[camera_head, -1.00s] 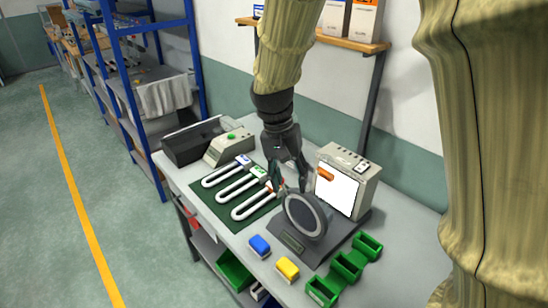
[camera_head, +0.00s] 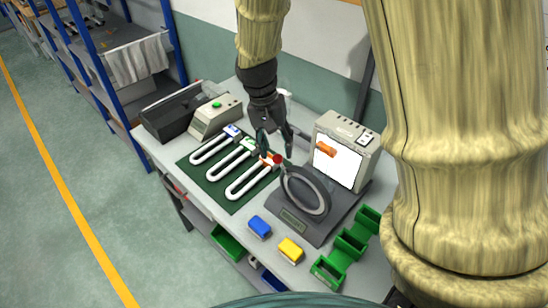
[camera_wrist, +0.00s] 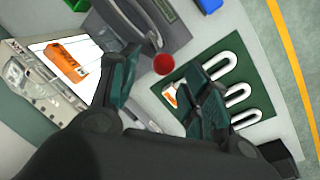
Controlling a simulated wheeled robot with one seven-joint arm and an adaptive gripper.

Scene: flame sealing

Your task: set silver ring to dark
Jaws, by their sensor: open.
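A grey, silver-looking ring (camera_head: 325,205) stands upright on a dark grey base (camera_head: 293,224) in the head view. A small red knob (camera_head: 277,159) shows at its upper left; it also shows in the wrist view (camera_wrist: 163,64). A box with a lit white screen (camera_head: 346,168) stands behind the ring, with an orange piece (camera_head: 325,149) in front of the screen. My gripper (camera_head: 276,150) is open just above the ring's upper left side. In the wrist view its fingers (camera_wrist: 160,80) lie either side of the red knob, with no contact visible. The ring is only partly seen there.
A green mat (camera_head: 210,183) with several white U-shaped tubes lies left of the ring. Blue (camera_head: 259,227) and yellow (camera_head: 291,249) blocks and green bins (camera_head: 351,242) are in front. A grey device (camera_head: 215,117) stands at the back left.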

